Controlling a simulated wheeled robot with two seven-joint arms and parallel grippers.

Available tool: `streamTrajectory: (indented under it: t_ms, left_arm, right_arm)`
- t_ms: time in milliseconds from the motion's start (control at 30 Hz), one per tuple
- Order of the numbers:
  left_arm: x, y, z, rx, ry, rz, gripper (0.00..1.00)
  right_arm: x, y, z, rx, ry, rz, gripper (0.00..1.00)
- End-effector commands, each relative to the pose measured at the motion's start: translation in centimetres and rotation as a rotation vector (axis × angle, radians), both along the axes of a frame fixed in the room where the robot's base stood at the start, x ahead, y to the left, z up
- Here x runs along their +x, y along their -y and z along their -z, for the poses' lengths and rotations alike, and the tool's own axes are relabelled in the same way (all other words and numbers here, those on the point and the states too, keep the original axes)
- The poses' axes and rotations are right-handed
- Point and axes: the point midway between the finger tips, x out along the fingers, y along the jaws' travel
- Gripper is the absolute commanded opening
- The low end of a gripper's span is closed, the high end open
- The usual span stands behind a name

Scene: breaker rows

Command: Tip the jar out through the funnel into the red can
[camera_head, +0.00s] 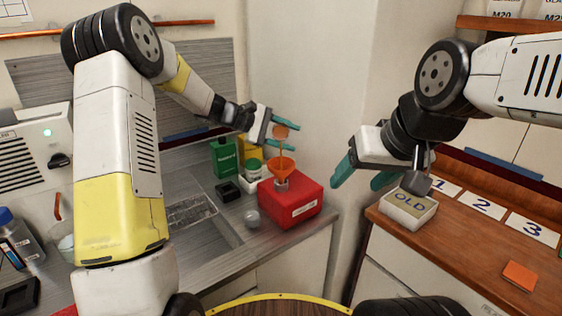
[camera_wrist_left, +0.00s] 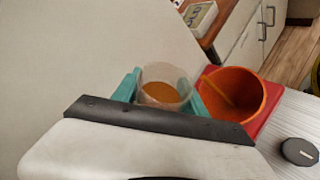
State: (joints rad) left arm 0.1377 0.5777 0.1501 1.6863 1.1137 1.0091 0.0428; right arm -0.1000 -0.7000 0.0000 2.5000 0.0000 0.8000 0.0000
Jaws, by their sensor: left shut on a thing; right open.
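My left gripper (camera_head: 294,137) is shut on a clear jar (camera_head: 281,132) with orange-brown contents, above the orange funnel (camera_head: 281,170). The jar is tilted, and a thin amber stream (camera_head: 281,148) runs from it down into the funnel. The funnel stands upright in the top of the red can (camera_head: 305,196), which is on the grey counter. In the left wrist view, the jar (camera_wrist_left: 164,92) sits between the teal fingers, beside the funnel mouth (camera_wrist_left: 240,88), with a streak inside the funnel. The can's inside is hidden. My right gripper (camera_head: 362,178) is open and empty, right of the can.
A green container (camera_head: 225,158), a green-lidded jar (camera_head: 253,170) and a small black box (camera_head: 228,191) stand left of the can. A small round grey item (camera_head: 252,218) lies before it. A tray marked OLD (camera_head: 409,213) is on the wooden bench at right.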

Motion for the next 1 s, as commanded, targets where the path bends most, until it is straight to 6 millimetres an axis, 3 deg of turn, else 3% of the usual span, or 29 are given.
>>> streamTrajectory:
  t_ms: [1000]
  left_arm:
    - [0.08,-0.02,0.10,0.003,0.113,-0.001,0.04]
  right_arm:
    - [0.00,0.00,0.00,0.000,0.000,0.000,0.64]
